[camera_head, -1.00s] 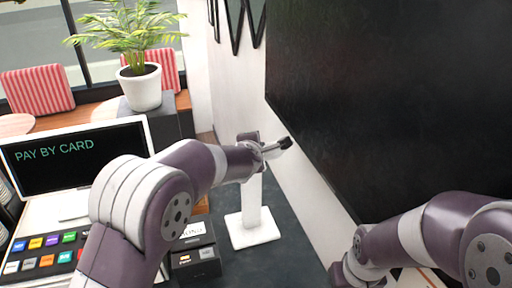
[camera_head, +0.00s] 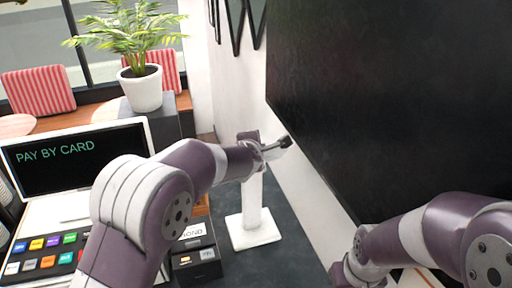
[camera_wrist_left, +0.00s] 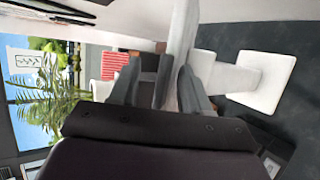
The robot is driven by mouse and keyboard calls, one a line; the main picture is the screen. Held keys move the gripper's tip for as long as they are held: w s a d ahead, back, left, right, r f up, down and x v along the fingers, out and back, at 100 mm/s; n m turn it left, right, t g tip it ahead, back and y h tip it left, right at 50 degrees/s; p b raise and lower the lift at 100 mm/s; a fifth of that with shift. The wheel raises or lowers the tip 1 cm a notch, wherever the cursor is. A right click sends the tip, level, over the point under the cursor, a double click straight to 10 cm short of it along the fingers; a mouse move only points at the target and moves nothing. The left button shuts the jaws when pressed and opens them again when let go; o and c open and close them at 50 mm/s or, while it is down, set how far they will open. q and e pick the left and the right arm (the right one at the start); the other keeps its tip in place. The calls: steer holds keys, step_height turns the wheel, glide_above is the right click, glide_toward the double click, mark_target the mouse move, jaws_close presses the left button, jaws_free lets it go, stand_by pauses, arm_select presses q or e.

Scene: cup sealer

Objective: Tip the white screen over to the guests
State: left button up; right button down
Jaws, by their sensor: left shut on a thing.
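The white screen (camera_wrist_left: 183,30) shows nearly edge-on in the left wrist view, as a pale slab running up from between my fingers. Its white stand (camera_head: 251,205) rises from a square white base (camera_head: 255,233) on the dark counter. My left gripper (camera_head: 274,148) is at the top of the stand, shut on the screen; its fingers (camera_wrist_left: 160,90) lie on either side of the slab. The screen's face is hidden from both views. My right arm comes in at the lower right of the head view, and its fingers are out of the picture.
A card-payment register (camera_head: 75,160) with coloured keys stands at the left. Small dark boxes (camera_head: 195,255) sit left of the stand. A potted plant (camera_head: 141,90) stands behind. A white wall and large black panel (camera_head: 400,90) are close on the right.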

arm_select(q)
steer(key=shift+a+r, duration=0.1)
steer(key=shift+r, duration=0.15)
arm_select(e)
steer(key=shift+w+f, duration=0.1)
arm_select(q)
steer(key=shift+s+r, duration=0.15)
steer(key=shift+s, duration=0.1)
steer(key=v, duration=1.1)
steer(key=shift+s, duration=0.4)
arm_select(e)
steer(key=shift+w+a+f, duration=0.1)
steer(key=shift+w+f, duration=0.05)
steer(key=shift+w, duration=0.1)
arm_select(q)
steer(key=shift+s, duration=0.1)
arm_select(e)
steer(key=shift+s, duration=0.1)
